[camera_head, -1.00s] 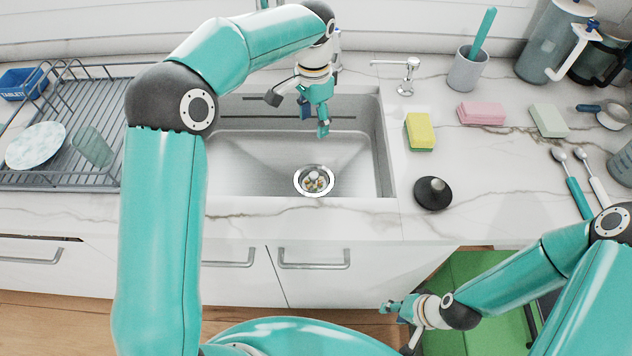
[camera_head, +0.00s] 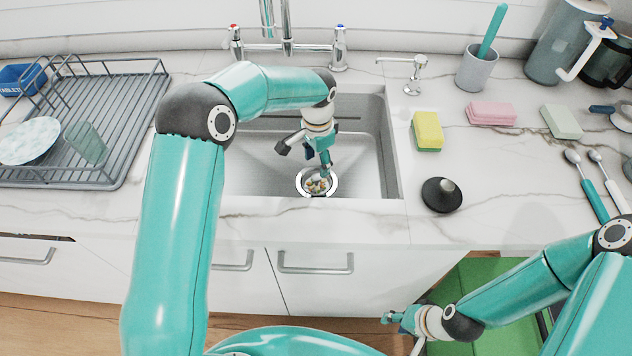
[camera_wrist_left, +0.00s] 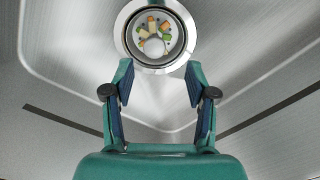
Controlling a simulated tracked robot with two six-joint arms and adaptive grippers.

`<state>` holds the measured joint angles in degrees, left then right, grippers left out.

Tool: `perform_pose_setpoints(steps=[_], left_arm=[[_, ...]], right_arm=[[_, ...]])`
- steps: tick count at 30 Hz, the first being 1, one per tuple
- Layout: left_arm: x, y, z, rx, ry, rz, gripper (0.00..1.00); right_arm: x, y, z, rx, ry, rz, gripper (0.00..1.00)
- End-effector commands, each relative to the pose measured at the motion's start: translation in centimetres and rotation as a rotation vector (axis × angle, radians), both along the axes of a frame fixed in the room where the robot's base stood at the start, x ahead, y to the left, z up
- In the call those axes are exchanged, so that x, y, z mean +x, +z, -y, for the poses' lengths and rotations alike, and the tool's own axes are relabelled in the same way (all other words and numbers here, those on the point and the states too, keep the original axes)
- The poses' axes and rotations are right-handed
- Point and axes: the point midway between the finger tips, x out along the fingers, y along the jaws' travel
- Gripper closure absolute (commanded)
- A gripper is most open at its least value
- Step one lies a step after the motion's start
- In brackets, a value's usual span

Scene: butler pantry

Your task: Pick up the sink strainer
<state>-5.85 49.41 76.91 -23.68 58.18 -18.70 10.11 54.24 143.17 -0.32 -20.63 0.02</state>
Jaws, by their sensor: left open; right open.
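The sink strainer (camera_head: 317,185) sits in the drain at the bottom of the metal sink. It holds colourful food scraps, and a pale round knob (camera_wrist_left: 154,47) stands at its middle in the left wrist view. My left gripper (camera_head: 325,170) is inside the sink, pointing down close to the strainer, and hides part of it in the head view. In the left wrist view the open fingers of my left gripper (camera_wrist_left: 159,80) are empty, and the strainer lies just beyond their tips. My right gripper (camera_head: 388,318) is open and empty, low in front of the cabinets.
The sink walls (camera_head: 392,150) surround my left gripper. A faucet (camera_head: 287,45) stands behind. A black drain stopper (camera_head: 441,195), yellow sponge (camera_head: 427,131) and pink sponge (camera_head: 491,113) lie on the right counter. A dish rack (camera_head: 100,150) stands left.

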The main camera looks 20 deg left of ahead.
Motion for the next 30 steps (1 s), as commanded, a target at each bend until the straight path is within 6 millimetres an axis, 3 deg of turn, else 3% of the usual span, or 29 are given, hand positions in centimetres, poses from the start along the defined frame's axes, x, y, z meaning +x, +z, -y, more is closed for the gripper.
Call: perform_pose_setpoints(steps=[7,15,24,30], left_arm=[[-0.3,-1.6,0.1,0.0,-0.001,-0.002,0.43],[-0.8,-5.1,0.3,0.001,-0.001,-0.001,0.43],[-0.8,-5.7,0.3,0.0,-0.001,0.001,0.43],[-0.8,-5.7,0.3,0.0,-0.002,0.001,0.75]], right_arm=[[0.0,0.3,0.0,0.0,0.0,0.0,0.59],[0.0,0.9,0.0,0.0,0.0,0.0,0.59],[0.0,0.9,0.0,0.0,0.0,0.0,0.59],[0.0,0.9,0.0,0.0,0.0,0.0,0.59]])
